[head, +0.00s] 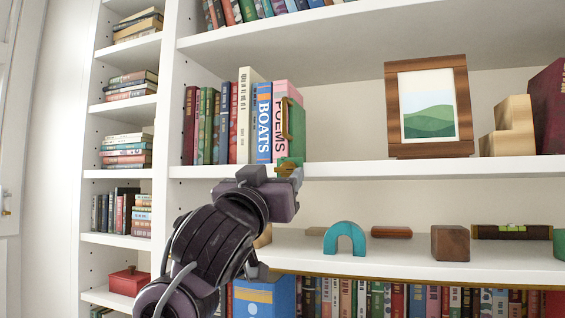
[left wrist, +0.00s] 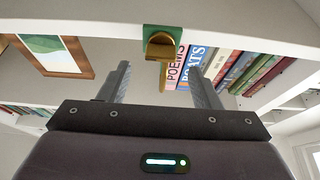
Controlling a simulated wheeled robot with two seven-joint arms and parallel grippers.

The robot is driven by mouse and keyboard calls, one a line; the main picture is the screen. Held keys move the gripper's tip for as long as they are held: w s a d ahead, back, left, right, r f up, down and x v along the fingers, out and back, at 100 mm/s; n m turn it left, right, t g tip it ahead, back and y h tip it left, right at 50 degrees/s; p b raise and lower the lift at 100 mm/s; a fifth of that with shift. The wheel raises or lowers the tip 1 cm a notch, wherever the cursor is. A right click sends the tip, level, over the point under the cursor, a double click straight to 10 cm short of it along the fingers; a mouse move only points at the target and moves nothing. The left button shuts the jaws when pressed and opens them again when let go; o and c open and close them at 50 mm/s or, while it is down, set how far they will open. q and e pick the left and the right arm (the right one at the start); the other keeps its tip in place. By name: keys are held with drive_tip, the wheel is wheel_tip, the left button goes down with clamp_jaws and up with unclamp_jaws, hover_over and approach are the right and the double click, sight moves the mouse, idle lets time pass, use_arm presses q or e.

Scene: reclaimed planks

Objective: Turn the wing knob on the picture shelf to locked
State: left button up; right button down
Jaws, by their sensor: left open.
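The brass wing knob (left wrist: 160,47) sits on a green mount (left wrist: 176,33) at the shelf edge in the left wrist view. A brass bar points from it toward my gripper. In the head view the green mount (head: 291,161) and some brass (head: 286,169) show just above my left gripper (head: 290,181), which partly hides them. My left gripper is open. In the left wrist view its two fingers (left wrist: 160,72) stand apart on either side of the knob, with clear gaps between. I cannot read a locked mark. My right gripper is not in view.
Books stand left of the knob, including the pink POEMS book (head: 282,92) and the blue BOATS book (head: 264,122). A green piece with brass (head: 291,128) stands beside them. A framed picture (head: 428,105) stands to the right. A teal arch (head: 344,238) is on the shelf below.

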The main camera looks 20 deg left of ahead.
sight(283, 171)
use_arm(q)
drive_tip(key=p+x, duration=0.1)
drive_tip(key=x, duration=0.2)
drive_tip(key=shift+w+f, duration=0.1)
drive_tip(key=shift+w, duration=0.65)
drive_tip(key=shift+s, duration=0.15)
drive_tip(key=shift+c, duration=1.2)
drive_tip(key=c, duration=0.8)
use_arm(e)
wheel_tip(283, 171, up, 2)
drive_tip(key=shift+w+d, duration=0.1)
